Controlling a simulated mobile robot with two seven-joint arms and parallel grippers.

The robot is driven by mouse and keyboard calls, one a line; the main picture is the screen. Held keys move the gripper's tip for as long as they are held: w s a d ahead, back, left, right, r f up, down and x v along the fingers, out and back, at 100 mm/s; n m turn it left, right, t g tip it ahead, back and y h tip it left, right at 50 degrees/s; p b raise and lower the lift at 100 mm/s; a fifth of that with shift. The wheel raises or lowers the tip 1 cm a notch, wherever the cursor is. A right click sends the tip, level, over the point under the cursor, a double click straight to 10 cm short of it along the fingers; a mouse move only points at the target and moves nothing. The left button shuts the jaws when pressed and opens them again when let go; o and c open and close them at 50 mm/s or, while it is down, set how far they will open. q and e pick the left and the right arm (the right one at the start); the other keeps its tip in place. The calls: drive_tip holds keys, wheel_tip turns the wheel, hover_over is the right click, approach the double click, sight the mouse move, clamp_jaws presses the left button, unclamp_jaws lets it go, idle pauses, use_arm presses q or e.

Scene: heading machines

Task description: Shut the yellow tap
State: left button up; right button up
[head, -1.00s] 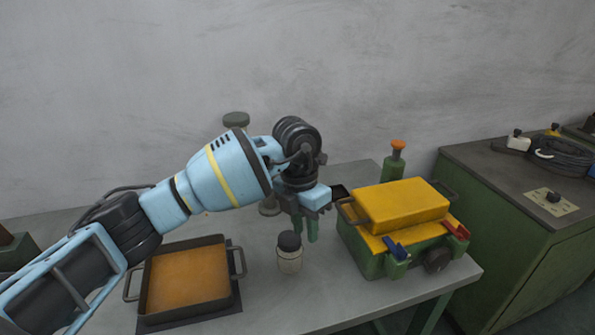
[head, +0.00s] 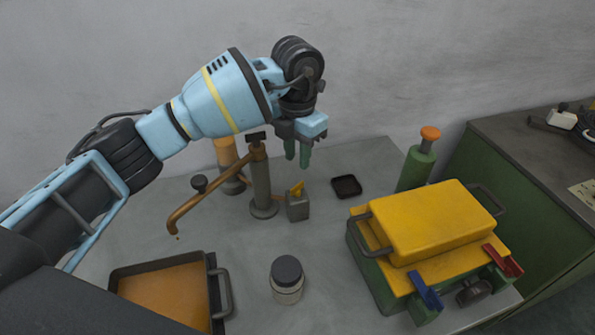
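The yellow tap handle (head: 297,188) is a small lever on top of a grey block (head: 298,208) beside a grey post (head: 261,185). It stands upright, slightly tilted. A bronze spout (head: 208,197) runs from the post down to the left, with a small orange drop below its end. My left gripper (head: 298,157) has green fingers pointing down, a narrow gap between them and nothing held. It is above and behind the yellow handle in the picture, apart from it. My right gripper is not in view.
A tray (head: 212,283) with orange contents is at the lower left. A dark-lidded jar (head: 287,280) stands in front of the tap. A green and yellow machine (head: 430,225), a green bottle (head: 416,165) and a small black dish (head: 346,186) are to the right. The surface around the dish is clear.

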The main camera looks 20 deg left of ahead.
sight(297, 185)
use_arm(q)
drive_tip(key=shift+s+f, duration=0.25)
drive_tip(key=shift+f, duration=0.1)
drive_tip(key=shift+w+f, duration=0.15)
drive_tip(key=shift+f, duration=3.4)
clamp_jaws()
